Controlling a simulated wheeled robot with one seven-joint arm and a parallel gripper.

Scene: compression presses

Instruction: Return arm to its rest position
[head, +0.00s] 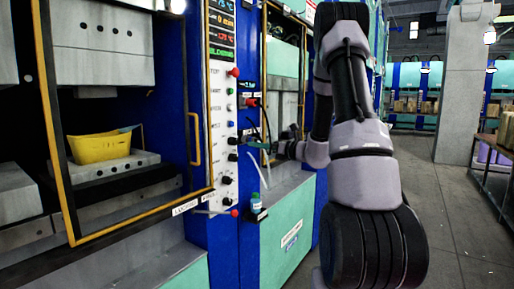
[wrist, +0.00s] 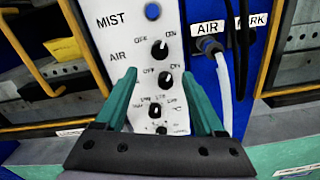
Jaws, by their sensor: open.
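My arm (head: 362,150) reaches forward from the lower right of the head view toward the blue press. My gripper (head: 262,147) is near the white control panel (head: 223,130), beside its right edge. In the wrist view my gripper (wrist: 166,88) shows two green fingers spread apart with nothing between them. Behind the fingers is the panel with black knobs (wrist: 160,50) and the labels MIST and AIR. Whether the fingertips touch the panel cannot be told.
A yellow piece (head: 100,147) lies in the open press at left, behind an orange-framed door (head: 128,226). A small bottle (head: 256,203) stands below the panel. Hoses (wrist: 224,85) hang right of the gripper. Open floor (head: 450,220) lies right of my arm.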

